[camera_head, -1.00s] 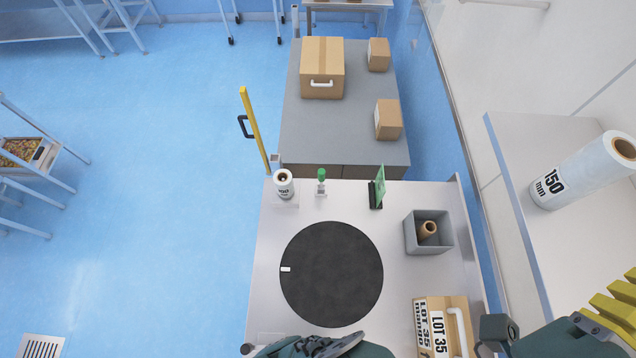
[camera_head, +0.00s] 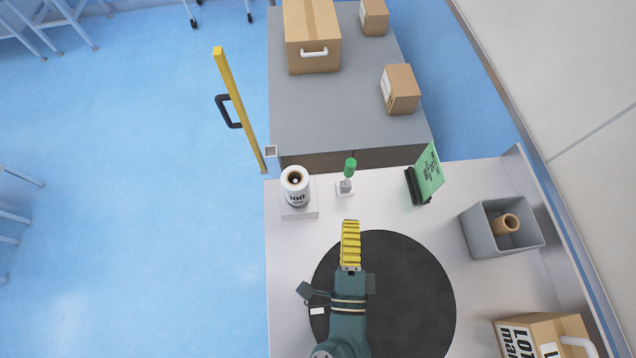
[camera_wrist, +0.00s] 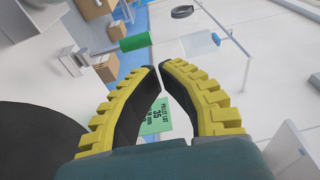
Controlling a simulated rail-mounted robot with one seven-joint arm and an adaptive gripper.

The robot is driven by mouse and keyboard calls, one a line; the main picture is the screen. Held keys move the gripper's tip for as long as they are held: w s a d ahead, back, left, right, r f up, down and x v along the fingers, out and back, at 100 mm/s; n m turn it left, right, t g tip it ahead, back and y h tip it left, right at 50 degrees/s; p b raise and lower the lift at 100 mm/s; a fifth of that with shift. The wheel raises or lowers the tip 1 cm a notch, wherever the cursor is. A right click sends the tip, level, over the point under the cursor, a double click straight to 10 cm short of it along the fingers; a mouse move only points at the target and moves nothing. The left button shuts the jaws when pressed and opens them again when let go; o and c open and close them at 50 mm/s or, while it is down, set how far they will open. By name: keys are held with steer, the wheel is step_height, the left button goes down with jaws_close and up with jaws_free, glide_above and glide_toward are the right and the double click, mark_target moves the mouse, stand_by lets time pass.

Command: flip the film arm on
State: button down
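A small switch-like lever with a green cylindrical knob (camera_head: 350,165) stands on a white base at the back of the white table; nothing visible names it as the film arm. In the wrist view the green knob (camera_wrist: 137,43) lies just beyond and left of my fingertips, apart from them. A yellow bar (camera_head: 240,110) with a black handle stands at the table's back left corner. My gripper (camera_head: 350,225) is over the black turntable (camera_head: 420,290), pointing towards the lever. In the wrist view its yellow-backed fingers (camera_wrist: 158,66) come together at the tips, with nothing held.
A white film roll (camera_head: 295,185) stands left of the lever. A green card (camera_head: 428,172) in a black holder stands to its right. A grey bin (camera_head: 475,235) holds a brown core. A box (camera_head: 515,335) sits front right. Cartons (camera_head: 312,35) stand on the grey surface behind.

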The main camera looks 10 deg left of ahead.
mark_target(353, 173)
steer(key=f, duration=0.1)
steer(key=s+f, duration=0.1)
steer(key=f, duration=0.1)
steer(key=d+f+b, duration=0.1)
steer(key=shift+s+f, duration=0.25)
steer(key=shift+s, duration=0.05)
steer(key=shift+r, duration=0.15)
steer(key=shift+w+r, duration=0.1)
steer(key=shift+w, duration=0.15)
steer(key=w+p, duration=0.1)
steer(key=w, duration=0.3)
steer(key=w+a+p, duration=0.1)
steer(key=w, duration=0.3)
steer(key=w+a+p, duration=0.1)
steer(key=w+p, duration=0.1)
steer(key=w, duration=0.2)
steer(key=shift+w, duration=0.25)
steer(key=shift+w+a, duration=0.15)
steer(key=shift+w, duration=0.35)
steer(key=shift+r+g+p, duration=0.1)
steer(key=shift+g+p, duration=0.2)
steer(key=shift+p, duration=0.4)
